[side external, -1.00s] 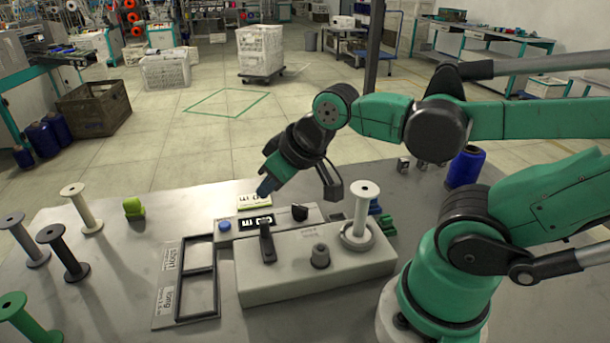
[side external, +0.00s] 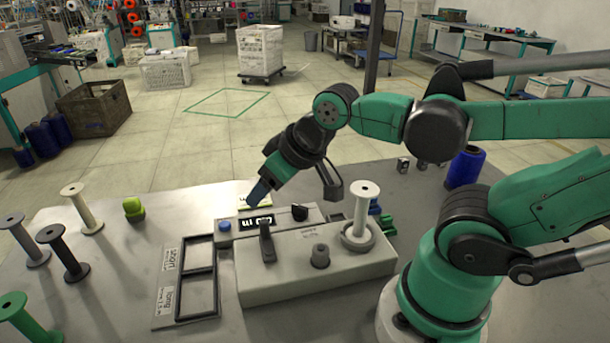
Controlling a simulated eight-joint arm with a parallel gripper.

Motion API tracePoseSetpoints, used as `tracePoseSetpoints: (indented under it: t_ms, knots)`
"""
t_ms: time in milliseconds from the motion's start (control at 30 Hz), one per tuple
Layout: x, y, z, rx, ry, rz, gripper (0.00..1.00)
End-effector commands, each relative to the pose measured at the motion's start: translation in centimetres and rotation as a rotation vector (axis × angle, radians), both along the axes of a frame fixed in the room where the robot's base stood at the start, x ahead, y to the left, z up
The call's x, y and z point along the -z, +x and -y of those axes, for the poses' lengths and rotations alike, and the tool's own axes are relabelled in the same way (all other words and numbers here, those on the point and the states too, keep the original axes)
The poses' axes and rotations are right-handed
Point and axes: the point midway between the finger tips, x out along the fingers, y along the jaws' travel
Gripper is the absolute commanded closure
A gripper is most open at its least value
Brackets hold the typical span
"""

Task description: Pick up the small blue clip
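A small blue clip (side external: 375,207) sits on the table behind the right end of the winding machine, partly hidden by the white bobbin on the spindle. Green clips (side external: 387,224) lie just in front of it. My gripper (side external: 256,196) points down and left, well to the left of the clips, over a small pale card (side external: 244,204) behind the machine's display. Its blue-grey tip covers part of the card. The view is too small to tell whether the fingers are open or hold anything.
Empty bobbins (side external: 83,208) stand at the left; a blue thread cone (side external: 465,167) stands at the back right.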

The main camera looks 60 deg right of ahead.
Motion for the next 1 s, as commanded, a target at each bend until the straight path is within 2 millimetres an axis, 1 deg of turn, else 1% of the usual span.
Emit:
tracePoseSetpoints:
  t_ms: [167, 267, 367, 467, 500, 567, 600, 700, 800, 833, 900, 1000]
  knots:
    - [0.0, 0.0, 0.0, -0.001, -0.001, 0.0, 0.39]
    - [0.1, 0.1, 0.8, -0.011, -0.03, -0.02, 0.39]
    - [0.6, 0.1, 3.5, -0.055, -0.118, -0.092, 0.39]
    - [1.4, -0.5, 7.8, -0.148, -0.226, -0.223, 0.39]
    - [1.9, -1.0, 9.7, -0.202, -0.26, -0.284, 0.39]
    - [2.6, -2.1, 12.4, -0.292, -0.293, -0.372, 0.39]
    - [3.1, -3.0, 14.1, -0.354, -0.303, -0.424, 0.39]
    - [4.4, -5.3, 17.5, -0.507, -0.297, -0.52, 0.39]
    - [5.3, -7.5, 19.7, -0.631, -0.271, -0.569, 0.39]
    - [5.6, -8.0, 20.1, -0.661, -0.264, -0.576, 0.39]
    - [6.0, -8.9, 20.8, -0.714, -0.25, -0.585, 0.39]
    - [6.4, -9.4, 21.2, -0.752, -0.241, -0.589, 0.39]
